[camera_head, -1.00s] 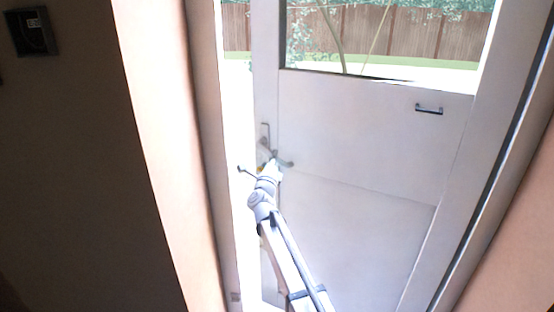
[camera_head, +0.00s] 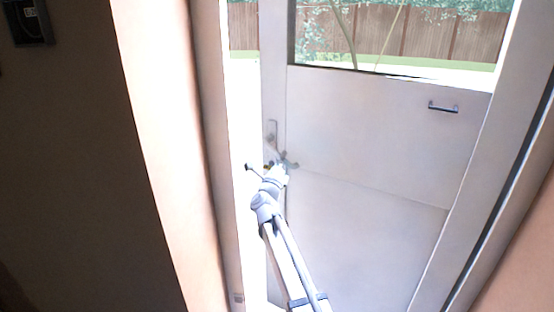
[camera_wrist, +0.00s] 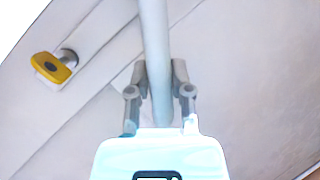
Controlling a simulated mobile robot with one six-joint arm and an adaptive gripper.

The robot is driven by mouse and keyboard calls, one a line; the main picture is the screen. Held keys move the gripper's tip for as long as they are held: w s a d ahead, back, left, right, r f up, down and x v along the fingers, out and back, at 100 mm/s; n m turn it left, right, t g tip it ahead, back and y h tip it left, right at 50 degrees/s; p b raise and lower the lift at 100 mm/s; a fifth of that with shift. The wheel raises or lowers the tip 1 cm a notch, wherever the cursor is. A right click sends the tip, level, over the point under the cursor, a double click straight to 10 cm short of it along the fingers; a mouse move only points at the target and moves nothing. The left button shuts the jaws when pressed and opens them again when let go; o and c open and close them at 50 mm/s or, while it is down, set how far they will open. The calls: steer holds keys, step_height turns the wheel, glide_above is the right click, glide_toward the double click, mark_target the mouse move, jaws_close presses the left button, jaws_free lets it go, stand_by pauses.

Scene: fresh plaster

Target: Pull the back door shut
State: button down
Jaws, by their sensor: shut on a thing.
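The back door (camera_head: 370,140) is pale, with a window in its upper half and a lever handle (camera_head: 293,166) near its left edge. It stands ajar, with a bright strip of outdoors between its left edge and the left jamb. My gripper (camera_head: 282,170) is at the lever handle. In the wrist view the lever (camera_wrist: 155,50) runs between the two fingers of my gripper (camera_wrist: 160,88), which are shut on it. A yellow-faced knob (camera_wrist: 52,67) sits on the door beside the lever. The fingertips are small and partly hidden in the head view.
The left door jamb (camera_head: 208,130) and a dark wall (camera_head: 70,170) with a dark box (camera_head: 30,22) stand to the left. The right jamb (camera_head: 480,170) is close to the door's right side. A small bar handle (camera_head: 443,107) sits on the door. A wooden fence (camera_head: 440,32) shows outside.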

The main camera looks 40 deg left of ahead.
steer(key=c, duration=0.9)
jaws_free()
steer(key=shift+s, duration=0.1)
steer(key=o, duration=0.4)
steer(key=shift+s+a, duration=0.2)
steer(key=shift+a, duration=0.05)
steer(key=shift+c, duration=0.2)
steer(key=shift+s+d, duration=0.1)
steer(key=d+b+v, duration=0.1)
steer(key=b+v, duration=0.4)
steer(key=v, duration=1)
steer(key=shift+r, duration=0.25)
steer(key=shift+s+d, duration=0.1)
steer(key=shift+s, duration=0.05)
stand_by(0.3)
